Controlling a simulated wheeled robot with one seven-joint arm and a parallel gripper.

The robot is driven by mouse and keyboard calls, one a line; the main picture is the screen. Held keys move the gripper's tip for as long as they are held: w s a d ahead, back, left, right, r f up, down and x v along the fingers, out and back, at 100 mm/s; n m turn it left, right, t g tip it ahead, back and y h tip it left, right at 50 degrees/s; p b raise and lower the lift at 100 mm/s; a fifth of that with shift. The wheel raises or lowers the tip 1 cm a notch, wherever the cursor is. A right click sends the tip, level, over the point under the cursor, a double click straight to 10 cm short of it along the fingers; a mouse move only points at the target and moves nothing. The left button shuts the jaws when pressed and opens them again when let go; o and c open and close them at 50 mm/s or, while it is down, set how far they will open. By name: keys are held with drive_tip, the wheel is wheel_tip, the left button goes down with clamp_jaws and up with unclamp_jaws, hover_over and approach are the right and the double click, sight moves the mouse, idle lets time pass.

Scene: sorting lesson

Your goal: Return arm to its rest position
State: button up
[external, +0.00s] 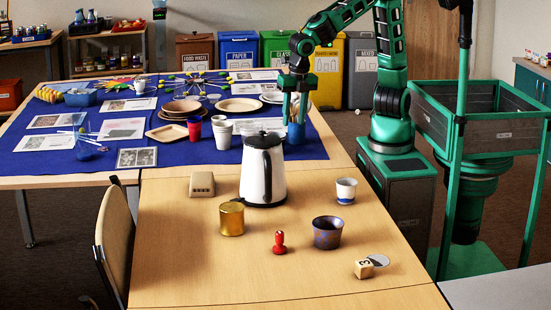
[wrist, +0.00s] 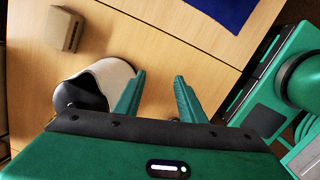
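My gripper (external: 295,120) hangs above the tables at the right end of the blue cloth, fingers pointing down, in the external view. In the wrist view my gripper (wrist: 160,75) has its two green fingers spread apart, with only bare wooden tabletop between them. It is open and holds nothing. My green arm reaches in from the right, from its base beside the tables. The white kettle with a black lid (external: 263,172) stands upright near the gripper; it also shows in the wrist view (wrist: 106,80), left of the fingers and apart from them.
The front table holds a beige box (external: 202,184), a gold tin (external: 231,218), a red stamp (external: 279,242), a dark cup (external: 327,232), a white cup (external: 346,190) and a numbered block (external: 364,268). The blue cloth (external: 200,158) carries plates, cups and papers. Bins stand behind.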

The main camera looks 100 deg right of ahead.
drive_tip(key=s+d+r+m, duration=0.1)
drive_tip(key=s+d+m, duration=0.3)
drive_tip(key=d+m, duration=0.5)
drive_tip(key=s+d+m+y, duration=0.1)
drive_tip(key=s+d+m, duration=1.6)
drive_tip(key=s, duration=0.3)
drive_tip(key=shift+s+d+f+m+g, duration=0.25)
drive_tip(key=shift+m+g, duration=0.15)
drive_tip(key=shift+m, duration=0.4)
